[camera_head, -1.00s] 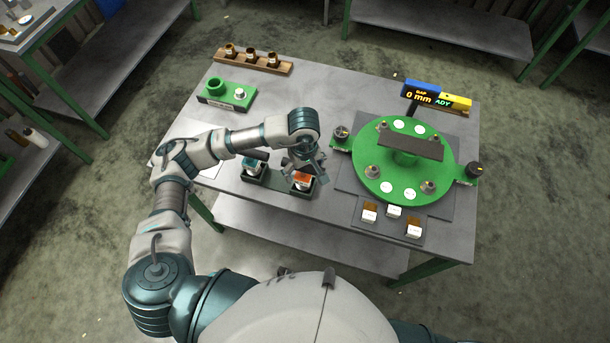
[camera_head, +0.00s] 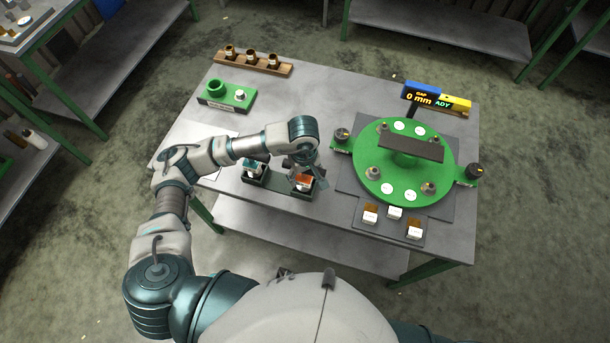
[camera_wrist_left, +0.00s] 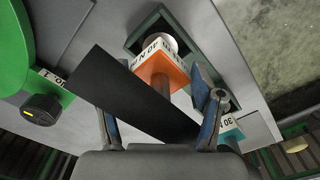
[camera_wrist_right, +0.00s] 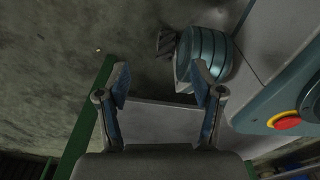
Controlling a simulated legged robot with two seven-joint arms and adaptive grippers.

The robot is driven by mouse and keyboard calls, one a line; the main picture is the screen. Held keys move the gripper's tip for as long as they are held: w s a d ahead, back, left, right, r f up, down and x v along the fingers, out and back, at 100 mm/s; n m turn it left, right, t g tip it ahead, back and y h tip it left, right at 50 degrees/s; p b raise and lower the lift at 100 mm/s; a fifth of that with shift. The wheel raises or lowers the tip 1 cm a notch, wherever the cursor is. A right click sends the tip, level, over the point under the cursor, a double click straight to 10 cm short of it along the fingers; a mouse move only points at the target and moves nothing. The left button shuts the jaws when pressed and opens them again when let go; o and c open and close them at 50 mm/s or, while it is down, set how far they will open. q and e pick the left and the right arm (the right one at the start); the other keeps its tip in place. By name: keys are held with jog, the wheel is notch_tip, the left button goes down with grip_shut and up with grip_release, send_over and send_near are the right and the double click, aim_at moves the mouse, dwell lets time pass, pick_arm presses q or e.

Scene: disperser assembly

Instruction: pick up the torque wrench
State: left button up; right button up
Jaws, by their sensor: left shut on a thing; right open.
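The orange torque wrench (camera_head: 304,182) stands at the right end of a dark green holder (camera_head: 276,184) on the table. In the left wrist view its orange, labelled part (camera_wrist_left: 165,72) sits in or just over the holder's square pocket, and a long black bar (camera_wrist_left: 125,88) crosses between the fingers. My left gripper (camera_head: 300,170) is shut on this wrench from above. The label is partly hidden by the bar. A teal-labelled tool (camera_head: 255,168) stands at the holder's left end. My right gripper (camera_wrist_right: 160,78) is open and empty, away from the table top.
A green round fixture (camera_head: 370,180) with a dark bar and a gap display (camera_head: 437,95) stands to the right. Several small labelled blocks lie before it. A green block (camera_head: 226,95) and a wooden rack (camera_head: 250,62) are at the back left.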

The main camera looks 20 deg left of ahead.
pick_arm(q)
jog(key=shift+a+r, duration=0.15)
jog(key=shift+r, duration=0.35)
jog(key=r, duration=0.2)
jog(key=shift+s+r+b, duration=0.3)
jog(key=shift+s+b, duration=0.05)
jog(key=s+d+r+b, duration=0.1)
jog(key=s+d, duration=0.1)
jog(key=s, duration=1.3)
jog(key=shift+r, duration=0.2)
pick_arm(e)
jog(key=w+a+r, duration=0.1)
jog(key=w+r, duration=0.1)
jog(key=w, duration=0.3)
jog(key=shift+w, duration=0.35)
jog(key=shift+a, duration=0.1)
